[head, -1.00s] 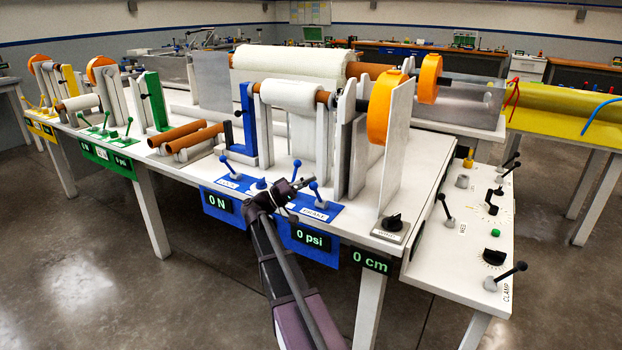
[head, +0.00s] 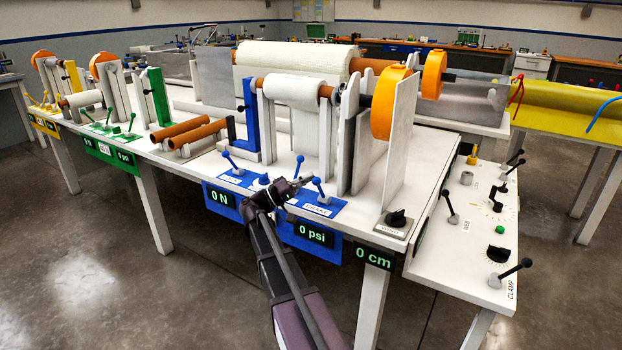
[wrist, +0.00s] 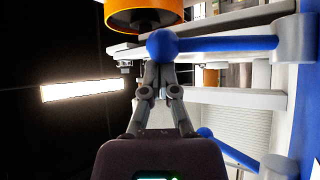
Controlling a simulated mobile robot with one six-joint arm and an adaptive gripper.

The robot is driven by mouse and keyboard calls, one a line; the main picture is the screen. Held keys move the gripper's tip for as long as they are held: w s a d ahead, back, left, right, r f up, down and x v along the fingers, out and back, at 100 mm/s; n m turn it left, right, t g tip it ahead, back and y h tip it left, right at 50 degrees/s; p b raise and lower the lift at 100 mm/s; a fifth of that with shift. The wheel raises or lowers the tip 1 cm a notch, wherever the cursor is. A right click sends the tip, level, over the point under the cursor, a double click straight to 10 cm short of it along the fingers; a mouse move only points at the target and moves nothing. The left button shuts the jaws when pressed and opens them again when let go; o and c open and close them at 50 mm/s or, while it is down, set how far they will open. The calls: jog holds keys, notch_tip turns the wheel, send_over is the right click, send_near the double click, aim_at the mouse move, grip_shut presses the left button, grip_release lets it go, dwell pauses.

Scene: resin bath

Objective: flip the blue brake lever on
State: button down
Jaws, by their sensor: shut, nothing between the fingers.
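The blue brake lever (head: 319,189) stands tilted on the blue panel (head: 327,209) marked with a brake label, at the table's front edge. In the wrist view the brake lever (wrist: 228,43) runs from its round knob at mid-top to its base at the right. My gripper (head: 308,180) is shut and empty, just left of the lever's knob in the head view. In the wrist view my gripper's fingertips (wrist: 160,72) lie just below the knob; I cannot tell whether they touch it.
A second blue lever (head: 298,167) stands close behind my gripper and a third (head: 232,163) farther left. A black knob (head: 397,218) sits to the right, below an orange wheel (head: 389,103). A blue upright bracket (head: 250,120) and white rollers stand behind.

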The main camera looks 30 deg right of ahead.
jog(key=f+b+v, duration=0.1)
jog(key=b+v, duration=0.3)
jog(key=v, duration=0.4)
jog(key=shift+w+d+f, duration=0.2)
jog(key=shift+w, duration=0.15)
